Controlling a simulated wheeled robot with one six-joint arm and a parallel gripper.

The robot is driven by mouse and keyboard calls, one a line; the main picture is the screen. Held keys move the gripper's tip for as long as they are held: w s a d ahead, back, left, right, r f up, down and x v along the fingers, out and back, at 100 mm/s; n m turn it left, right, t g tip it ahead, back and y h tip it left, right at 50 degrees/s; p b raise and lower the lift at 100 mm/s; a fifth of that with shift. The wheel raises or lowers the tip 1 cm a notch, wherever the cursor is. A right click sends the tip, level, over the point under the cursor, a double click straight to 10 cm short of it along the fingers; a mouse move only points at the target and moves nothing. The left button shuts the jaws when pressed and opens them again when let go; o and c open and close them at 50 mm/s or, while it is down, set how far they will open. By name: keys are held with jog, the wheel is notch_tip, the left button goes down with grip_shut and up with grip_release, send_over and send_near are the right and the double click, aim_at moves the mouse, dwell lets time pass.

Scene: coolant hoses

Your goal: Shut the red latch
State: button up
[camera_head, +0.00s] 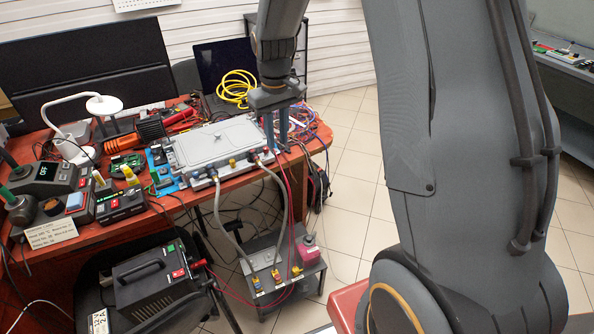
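A grey box (218,145) with a flat lid lies on the red-topped table. A grey hose (222,215) runs from the blue fitting, and another from the right end, down to a low grey unit (283,262) on the floor.
Thin red cables hang beside the hoses. A black power supply (152,280) sits on a chair at the lower left. Yellow cable coils (237,87) and tools crowd the table. Tiled floor right of the table is clear.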

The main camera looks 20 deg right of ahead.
jog(key=s+m+b, duration=0.1)
jog(key=s, duration=1.4)
jog(key=shift+r+m+b, duration=0.25)
jog(key=shift+m+b, duration=0.1)
jog(key=shift+m, duration=0.05)
jog(key=o, duration=0.3)
jog(key=shift+w, duration=0.15)
jog(key=n+p, duration=0.1)
jog(key=p, duration=0.3)
send_near(266, 148)
jog(key=shift+w+f+p, duration=0.1)
jog(key=shift+f+p, duration=0.25)
jog(key=shift+f, duration=0.1)
jog(key=shift+f+p, duration=1.3)
jog(key=shift+f, duration=2.35)
